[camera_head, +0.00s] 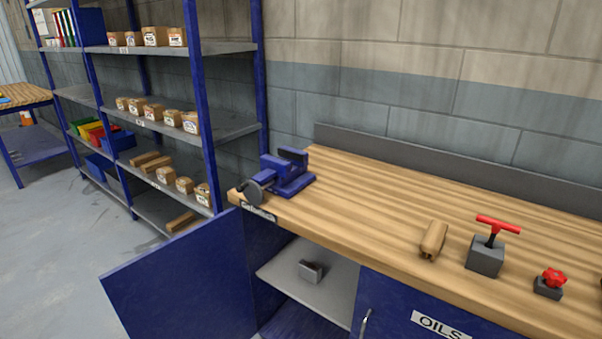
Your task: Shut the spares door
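A blue cabinet door (185,280) under the workbench stands swung wide open to the left. No label shows on the face I see, so I cannot read whether it says spares. Behind it the cabinet is open, with a grey inner shelf (290,268) and a small grey block (311,271) on it. The door's lower edge is cut off by the frame. Neither of my grippers is in view.
A shut blue door labelled OILS (390,312) with a metal handle is to the right. The wooden bench top (360,185) carries a blue vise (288,172), a wooden block (433,239) and a red T-handle tool (487,250). Blue shelving (200,90) stands behind left. Floor left of the door is clear.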

